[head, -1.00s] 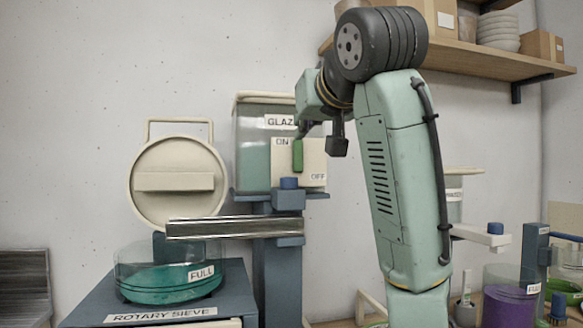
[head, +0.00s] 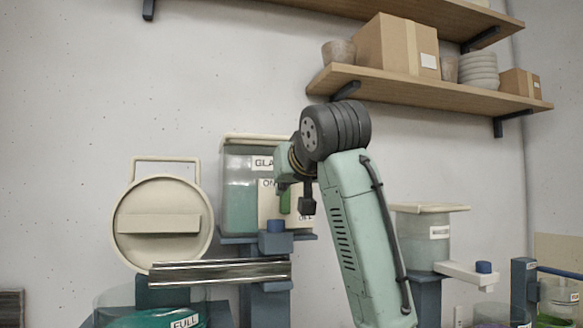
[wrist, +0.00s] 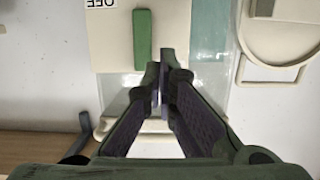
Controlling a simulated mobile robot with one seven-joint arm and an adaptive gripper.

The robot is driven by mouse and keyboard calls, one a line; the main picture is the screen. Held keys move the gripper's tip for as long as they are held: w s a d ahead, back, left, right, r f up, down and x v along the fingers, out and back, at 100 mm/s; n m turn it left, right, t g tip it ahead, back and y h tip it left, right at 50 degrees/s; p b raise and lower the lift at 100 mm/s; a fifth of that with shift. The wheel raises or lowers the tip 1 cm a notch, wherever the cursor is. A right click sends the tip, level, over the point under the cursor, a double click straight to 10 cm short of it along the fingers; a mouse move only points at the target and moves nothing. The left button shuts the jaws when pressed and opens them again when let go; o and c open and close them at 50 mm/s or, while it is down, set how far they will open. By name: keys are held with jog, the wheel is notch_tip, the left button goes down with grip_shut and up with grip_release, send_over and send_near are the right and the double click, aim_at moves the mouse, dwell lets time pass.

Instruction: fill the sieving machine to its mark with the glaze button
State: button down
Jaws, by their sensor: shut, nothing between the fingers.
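The rotary sieve's clear bowl (head: 115,297) holds teal glaze (head: 150,318) and carries a FULL label (head: 185,322). Its lower part is cut off; the glaze surface appears close to the label's height. The glaze bucket (head: 238,200) stands behind with teal glaze inside. Its cream ON/OFF panel (head: 268,218) bears a green switch (head: 285,203), which also shows upside down in the wrist view (wrist: 143,38). My gripper (wrist: 163,72) is shut and empty, close beside the switch in that view; contact cannot be told. My arm partly covers the panel in the head view.
A metal chute (head: 220,270) runs from the bucket's stand toward the sieve; no flow is visible on it. The sieve's round cream lid (head: 163,235) stands open. Another bucket (head: 425,235) stands at right. Shelves (head: 430,88) with boxes and bowls hang above.

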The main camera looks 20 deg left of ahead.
aim_at(276, 225)
jog(key=shift+x, duration=0.95)
notch_tip(276, 225, down, 3)
jog(key=shift+d+r, duration=0.1)
jog(key=shift+r, duration=0.1)
jog(key=shift+s+f, duration=0.15)
jog(key=shift+f, duration=0.5)
